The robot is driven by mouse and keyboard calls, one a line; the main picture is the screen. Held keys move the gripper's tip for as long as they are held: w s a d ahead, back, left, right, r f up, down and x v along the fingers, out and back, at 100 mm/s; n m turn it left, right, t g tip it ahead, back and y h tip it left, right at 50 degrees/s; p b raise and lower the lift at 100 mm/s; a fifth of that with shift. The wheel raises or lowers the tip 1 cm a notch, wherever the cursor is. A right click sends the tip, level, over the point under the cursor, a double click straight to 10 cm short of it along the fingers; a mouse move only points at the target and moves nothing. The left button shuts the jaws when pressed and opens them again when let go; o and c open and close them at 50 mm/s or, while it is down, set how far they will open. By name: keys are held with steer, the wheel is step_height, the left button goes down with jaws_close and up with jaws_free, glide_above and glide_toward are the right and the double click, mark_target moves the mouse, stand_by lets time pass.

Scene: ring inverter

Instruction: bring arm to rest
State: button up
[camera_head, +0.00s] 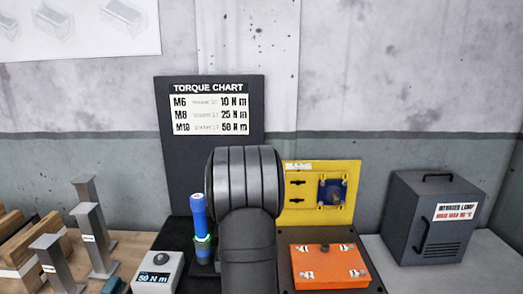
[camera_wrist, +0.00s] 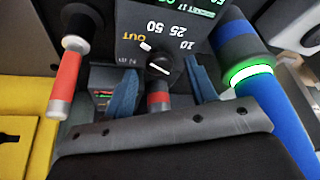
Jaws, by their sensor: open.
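My dark grey arm stands in the middle of the head view, hiding part of the bench and the chart board; the gripper's end does not show there. In the wrist view my gripper (camera_wrist: 160,80) shows two blue fingers, spread apart. A short red and grey cylinder (camera_wrist: 158,102) shows between them; I cannot tell its distance from the fingers. Beyond is a black box with a dial (camera_wrist: 158,66) marked OUT, 50, 25 and 10. A blue tool with a glowing green ring (camera_wrist: 245,72) is to the right, and a red-handled tool (camera_wrist: 66,80) to the left.
In the head view, the blue tool (camera_head: 199,218) stands upright left of my arm, near a 50 N m display (camera_head: 155,277). A yellow panel (camera_head: 300,213), an orange plate (camera_head: 325,270) and a grey lamp box (camera_head: 412,210) are to the right. Metal posts (camera_head: 93,240) stand left.

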steer(key=shift+w+f, duration=0.15)
steer(key=shift+f, duration=0.2)
steer(key=v, duration=1.7)
steer(key=x, duration=1.7)
steer(key=shift+a+f, duration=0.1)
steer(key=shift+f, duration=0.15)
steer(key=shift+r+m, duration=0.3)
steer(key=shift+m, duration=0.3)
steer(key=shift+a+m+t+h, duration=0.15)
steer(key=shift+m+h, duration=0.55)
steer(key=shift+m, duration=0.95)
steer(key=shift+a+m+t+h, duration=0.15)
steer(key=shift+m+h, duration=0.55)
steer(key=shift+m, duration=0.95)
steer(key=v, duration=0.9)
